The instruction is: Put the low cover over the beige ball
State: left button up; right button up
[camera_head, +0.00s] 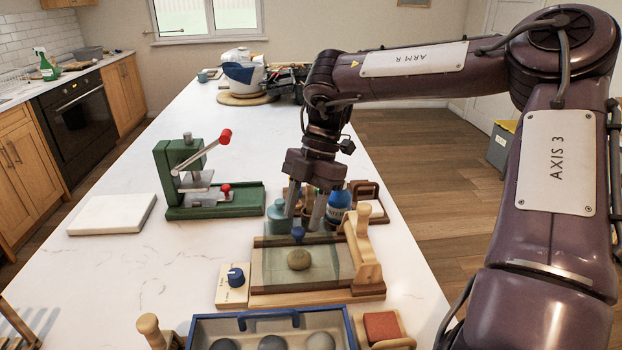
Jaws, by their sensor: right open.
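A beige-olive ball (299,260) rests at the wooden-edged station in the lower middle. A low clear cover (268,264) with a blue knob (298,234) shows there, and the ball appears to be seen through its tinted walls. I cannot tell exactly how the cover's lower edge sits around the ball. My right gripper (304,217) points down with its two fingers apart, just above and behind the blue knob. No object shows between its fingers. My left gripper is not in view.
A blue-framed box (203,329) with grey balls stands in front. A wooden stand (362,255) is close on the right. Bottles, including a blue one (338,205), crowd behind the gripper. A green press (215,208) and white slab (112,214) stand left. The left tabletop is mostly clear.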

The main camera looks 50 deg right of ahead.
jog(key=p+v, duration=0.1)
jog(key=v, duration=0.8)
jog(key=shift+r, duration=0.15)
